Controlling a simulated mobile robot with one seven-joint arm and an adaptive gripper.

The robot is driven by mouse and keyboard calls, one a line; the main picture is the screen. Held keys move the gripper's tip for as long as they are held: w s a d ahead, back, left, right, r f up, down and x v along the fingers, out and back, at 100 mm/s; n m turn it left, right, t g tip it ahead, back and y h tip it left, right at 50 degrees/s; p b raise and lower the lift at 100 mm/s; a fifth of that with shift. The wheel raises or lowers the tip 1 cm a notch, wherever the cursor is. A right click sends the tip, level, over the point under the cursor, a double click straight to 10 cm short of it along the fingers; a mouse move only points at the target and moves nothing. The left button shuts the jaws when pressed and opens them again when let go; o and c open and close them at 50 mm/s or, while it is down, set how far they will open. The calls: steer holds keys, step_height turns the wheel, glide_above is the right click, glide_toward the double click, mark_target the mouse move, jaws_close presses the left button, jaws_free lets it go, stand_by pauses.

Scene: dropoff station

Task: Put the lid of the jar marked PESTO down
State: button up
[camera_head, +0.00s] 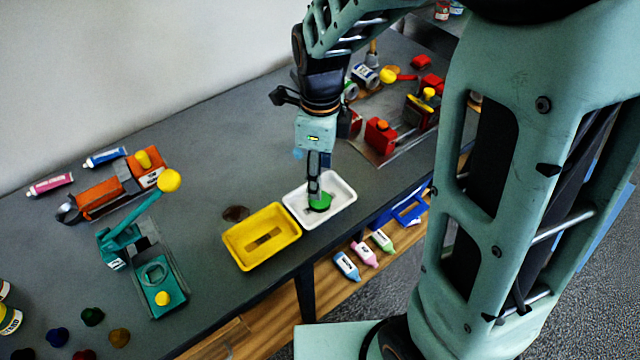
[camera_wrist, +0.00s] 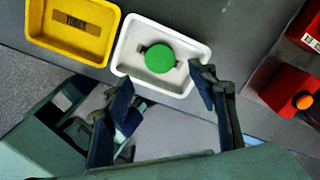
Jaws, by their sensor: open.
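A round green lid (camera_head: 321,204) lies in the white tray (camera_head: 345,189), over a dark strip on the tray's floor. In the wrist view the lid (camera_wrist: 160,58) is near the middle of the white tray (camera_wrist: 184,22). My gripper (camera_head: 315,194) is over the tray, just above the lid in the head view. In the wrist view its two fingers (camera_wrist: 165,90) are spread wide with nothing between them, and the lid shows apart from them. I cannot make out a jar marked PESTO.
A yellow tray (camera_head: 234,250) with a label strip stands just left of the white tray. A teal device (camera_head: 160,298) and an orange one (camera_head: 100,197) stand farther left. Red devices (camera_head: 380,136) stand at the right. Small bottles (camera_head: 365,254) lie on a lower shelf.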

steer(key=shift+r, duration=2.3)
